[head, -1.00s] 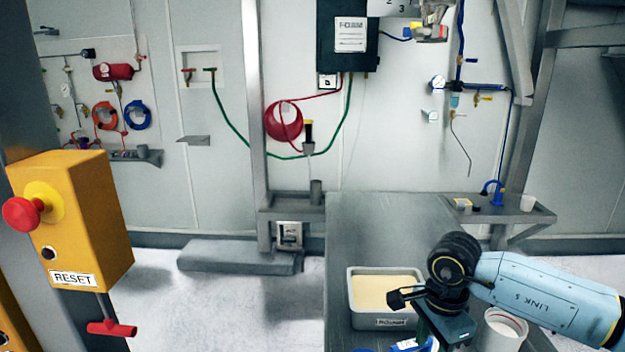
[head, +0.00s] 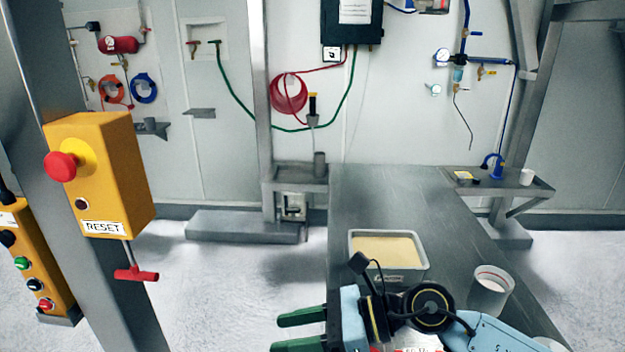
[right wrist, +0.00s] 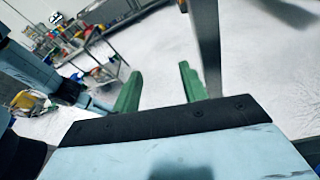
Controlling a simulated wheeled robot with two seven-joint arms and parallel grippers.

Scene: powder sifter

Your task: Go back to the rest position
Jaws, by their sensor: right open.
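My right gripper (head: 301,331) is at the bottom of the head view, left of the steel table's near part. Its two green fingers point left, are spread apart and hold nothing. In the right wrist view the fingers (right wrist: 160,90) stand apart with only pale floor between them. My right wrist covers a bit of the near edge of a grey tray (head: 354,262) of cream powder on the table. My left gripper is in neither current view.
The steel table (head: 385,195) runs away from me, its far part bare. A white tub (head: 490,291) stands right of the tray. A yellow box (head: 118,170) marked RESET, with a red button, hangs on a post (head: 35,110) at left. Open floor (head: 230,275) lies between post and table.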

